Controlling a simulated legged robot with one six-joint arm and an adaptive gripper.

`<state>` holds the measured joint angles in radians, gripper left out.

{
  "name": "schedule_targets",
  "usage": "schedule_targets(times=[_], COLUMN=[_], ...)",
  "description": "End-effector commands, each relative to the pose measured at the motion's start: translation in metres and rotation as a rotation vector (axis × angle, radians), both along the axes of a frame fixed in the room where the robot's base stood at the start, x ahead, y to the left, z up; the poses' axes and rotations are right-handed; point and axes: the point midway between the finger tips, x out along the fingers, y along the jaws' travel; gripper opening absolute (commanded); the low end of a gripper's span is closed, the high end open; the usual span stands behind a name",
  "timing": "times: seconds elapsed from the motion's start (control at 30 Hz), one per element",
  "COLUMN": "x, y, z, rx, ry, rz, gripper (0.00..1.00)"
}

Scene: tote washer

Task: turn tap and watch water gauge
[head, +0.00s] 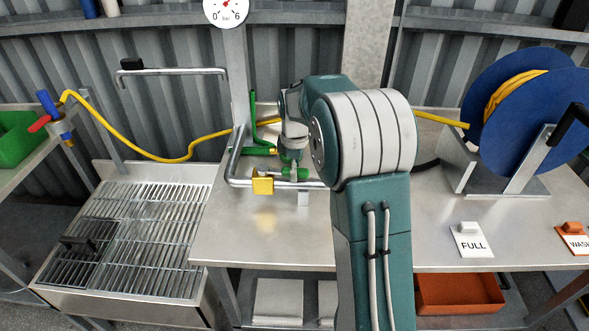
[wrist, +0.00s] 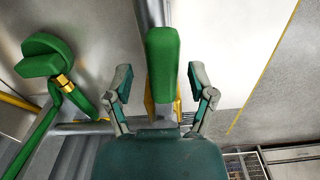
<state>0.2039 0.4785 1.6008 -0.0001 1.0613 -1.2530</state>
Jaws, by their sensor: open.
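The water gauge (head: 226,14) is a white round dial at the top edge of the head view, marked 0 to 6 bar. Its top is cut off, and I cannot read the needle clearly. A green tap handle (wrist: 163,65) stands between the two fingers of my gripper (wrist: 160,76) in the wrist view. The fingers are spread, with a gap on each side of it. A second green handle (wrist: 47,57) with a brass collar is to the left. In the head view my gripper (head: 291,158) is low by the pipework, partly hidden by my wrist.
A yellow block (head: 262,186) hangs by the bent pipe (head: 236,165). A blue reel (head: 540,110) with yellow hose stands right. FULL (head: 471,243) and WASH (head: 577,243) signs are on the bench's right. A grated sink (head: 140,240) is left. The bench front (head: 270,245) is clear.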

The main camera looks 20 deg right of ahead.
Motion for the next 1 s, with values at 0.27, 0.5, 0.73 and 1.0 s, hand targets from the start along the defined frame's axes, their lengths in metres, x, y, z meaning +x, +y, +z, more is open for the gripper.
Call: schedule_targets(times=[0.27, 0.5, 0.73, 1.0], x=[0.001, 0.002, 0.002, 0.002], y=[0.000, 0.000, 0.000, 0.000], z=[0.029, 0.079, 0.112, 0.119], rx=[-0.001, -0.001, 0.000, 0.000], ry=[-0.004, -0.004, 0.000, 0.001], rz=[0.000, 0.000, 0.000, 0.000], gripper=[0.71, 0.71, 0.71, 0.71])
